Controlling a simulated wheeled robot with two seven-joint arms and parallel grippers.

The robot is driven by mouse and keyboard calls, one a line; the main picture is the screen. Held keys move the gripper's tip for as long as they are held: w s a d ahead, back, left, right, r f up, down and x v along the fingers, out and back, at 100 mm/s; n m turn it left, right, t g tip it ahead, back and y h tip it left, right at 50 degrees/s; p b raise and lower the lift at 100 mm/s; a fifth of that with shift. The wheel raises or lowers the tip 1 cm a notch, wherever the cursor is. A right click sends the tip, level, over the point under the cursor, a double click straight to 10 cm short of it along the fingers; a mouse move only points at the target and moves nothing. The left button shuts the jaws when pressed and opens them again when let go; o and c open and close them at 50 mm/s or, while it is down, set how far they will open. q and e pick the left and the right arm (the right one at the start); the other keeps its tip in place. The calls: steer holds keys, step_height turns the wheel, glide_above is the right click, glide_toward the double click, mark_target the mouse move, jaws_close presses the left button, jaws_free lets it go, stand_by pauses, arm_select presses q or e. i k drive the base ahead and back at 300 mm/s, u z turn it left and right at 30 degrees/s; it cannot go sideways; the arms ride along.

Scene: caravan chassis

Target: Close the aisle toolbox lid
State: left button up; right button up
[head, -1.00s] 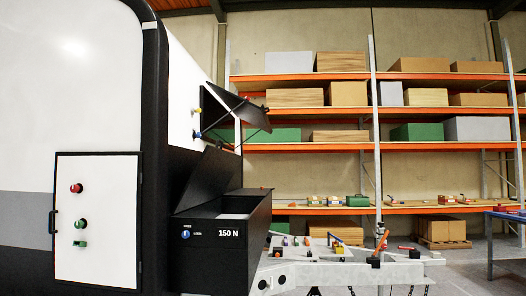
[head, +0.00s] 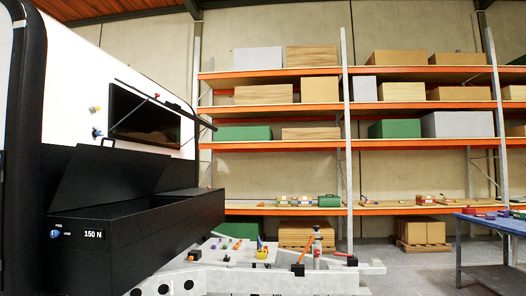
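A long black box (head: 135,240) marked "150 N" is fixed along the white caravan wall at the left of the head view. Its black lid (head: 105,187) is raised, tilted back towards the wall, with a handle (head: 108,142) at its upper edge. The near part of the box is open on top, and its inside is dark. A blue knob (head: 54,234) sits on its front end, left of the label. Neither of my grippers is in view.
A wall hatch (head: 145,118) with a thin raised flap (head: 180,112) is above the box. The pale chassis drawbar (head: 285,279) with small parts lies right of the box. Orange shelving stands behind. A blue table (head: 490,232) is at right; grey floor between is clear.

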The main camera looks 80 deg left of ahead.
mark_target(94, 175)
steer(key=u, duration=2.8)
steer(key=i, duration=2.25)
steer(key=u, duration=1.15)
